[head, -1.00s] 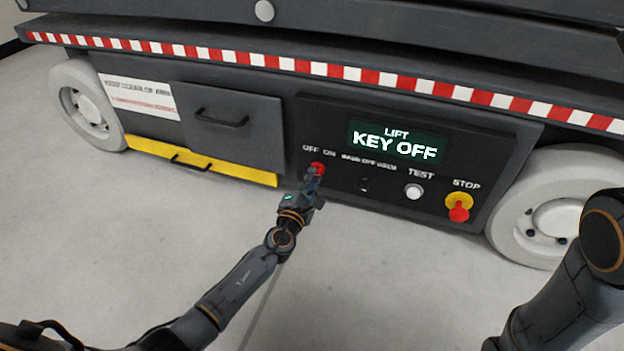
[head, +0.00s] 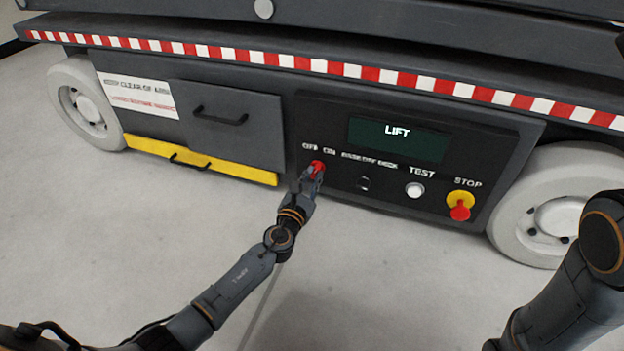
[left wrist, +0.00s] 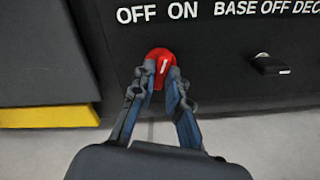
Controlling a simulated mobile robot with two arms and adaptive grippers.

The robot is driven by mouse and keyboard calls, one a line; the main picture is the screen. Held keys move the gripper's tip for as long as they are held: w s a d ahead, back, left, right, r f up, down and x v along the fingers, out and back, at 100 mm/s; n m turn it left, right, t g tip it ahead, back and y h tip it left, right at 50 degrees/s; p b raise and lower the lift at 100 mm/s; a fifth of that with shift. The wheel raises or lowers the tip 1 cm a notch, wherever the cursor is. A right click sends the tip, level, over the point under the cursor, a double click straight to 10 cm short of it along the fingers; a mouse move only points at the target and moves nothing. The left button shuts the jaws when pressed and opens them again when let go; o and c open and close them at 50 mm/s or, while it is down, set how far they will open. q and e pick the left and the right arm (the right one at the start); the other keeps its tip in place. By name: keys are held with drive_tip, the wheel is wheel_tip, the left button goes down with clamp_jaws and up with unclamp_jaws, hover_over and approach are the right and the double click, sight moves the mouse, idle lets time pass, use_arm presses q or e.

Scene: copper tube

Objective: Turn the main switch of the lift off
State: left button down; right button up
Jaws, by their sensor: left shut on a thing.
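The red main switch (head: 318,166) sits on the lift's black control panel, below the OFF and ON labels. My left gripper (head: 314,174) is shut on it. In the left wrist view the two fingers (left wrist: 164,80) hold the red knob (left wrist: 160,58) from both sides. The knob carries a small white mark that sits to the right of its middle; the fingers hide part of the knob. The panel's display (head: 398,138) reads only LIFT, with the line below it dark. My right arm shows at the right edge, but its gripper is out of view.
A key switch (head: 363,183), a white TEST button (head: 414,190) and a red STOP button (head: 460,210) on a yellow base lie right of the main switch. A grey drawer front (head: 235,125) and a yellow step (head: 200,161) are left. The floor in front is clear.

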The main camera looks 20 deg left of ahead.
use_arm(q)
drive_tip(key=n, duration=0.4)
drive_tip(key=shift+b, duration=0.35)
drive_tip(key=shift+n, duration=0.3)
drive_tip(key=c, duration=1.3)
unclamp_jaws()
drive_tip(key=s, duration=1.2)
drive_tip(key=shift+a, duration=0.2)
